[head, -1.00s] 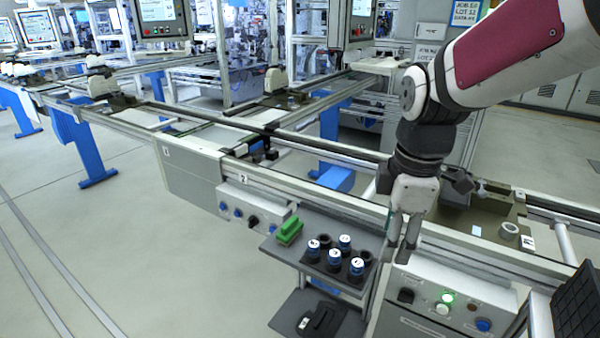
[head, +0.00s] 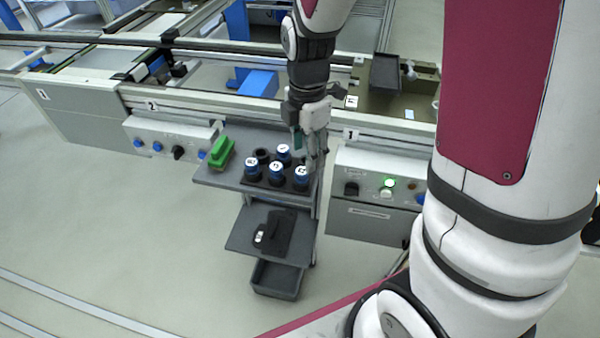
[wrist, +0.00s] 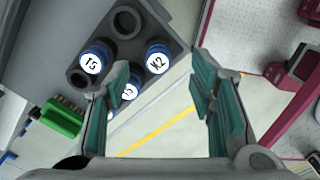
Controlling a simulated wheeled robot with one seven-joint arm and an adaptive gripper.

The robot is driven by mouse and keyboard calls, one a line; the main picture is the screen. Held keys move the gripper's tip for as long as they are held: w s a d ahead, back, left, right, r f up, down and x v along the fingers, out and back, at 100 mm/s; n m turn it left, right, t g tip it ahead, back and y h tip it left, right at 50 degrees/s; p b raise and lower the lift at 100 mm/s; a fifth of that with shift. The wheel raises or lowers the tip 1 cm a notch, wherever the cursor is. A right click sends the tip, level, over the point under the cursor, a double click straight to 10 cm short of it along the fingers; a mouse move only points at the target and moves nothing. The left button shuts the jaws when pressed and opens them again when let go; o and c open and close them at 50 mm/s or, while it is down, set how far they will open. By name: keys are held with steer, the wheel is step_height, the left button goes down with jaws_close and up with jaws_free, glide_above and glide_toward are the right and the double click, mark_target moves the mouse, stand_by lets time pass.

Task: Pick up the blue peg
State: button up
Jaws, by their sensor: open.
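Several blue pegs with white labelled tops stand upright in a dark holder (wrist: 178,28) on the cart's top shelf. One peg (head: 283,150) is at the back, another (head: 251,163) is at the left. In the wrist view, a peg marked T5 (wrist: 95,58) and one marked M2 (wrist: 158,57) show clearly; another peg (wrist: 130,91) is partly hidden by my left finger. My gripper (head: 312,162) is open and empty, above the right side of the holder. In the wrist view, the M2 peg lies between and beyond the fingertips (wrist: 160,80).
The conveyor rail (head: 215,103) runs behind. A lower shelf (head: 250,235) holds a dark item.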

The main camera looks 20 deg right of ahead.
mark_target(301, 171)
steer(key=f, duration=0.2)
steer(key=a+f, duration=0.1)
steer(key=f, duration=0.1)
steer(key=shift+f, duration=0.65)
jaws_close()
